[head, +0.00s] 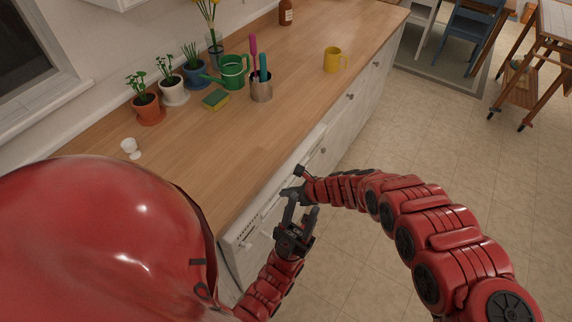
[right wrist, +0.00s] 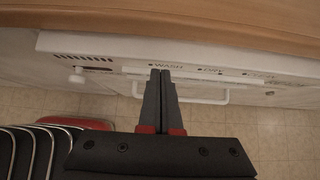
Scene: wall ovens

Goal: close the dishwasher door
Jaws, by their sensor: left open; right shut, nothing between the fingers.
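The white dishwasher door (head: 262,222) is under the front edge of the wooden counter. It stands upright or nearly so; I cannot tell whether it is fully shut. The right wrist view shows its control panel (right wrist: 110,62) with WASH and DRY labels, a round knob (right wrist: 77,75) and a bar handle (right wrist: 215,97). My right gripper (right wrist: 160,72) is shut and empty, its fingertips over the panel near the WASH label; contact is unclear. My left gripper (head: 301,211) is open and empty, in front of the door, close to my right gripper (head: 293,194).
The counter (head: 250,130) holds potted plants (head: 146,106), a green watering can (head: 233,72), a sponge (head: 215,100), a utensil cup (head: 261,90), a white egg cup (head: 131,147) and a yellow mug (head: 332,60).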

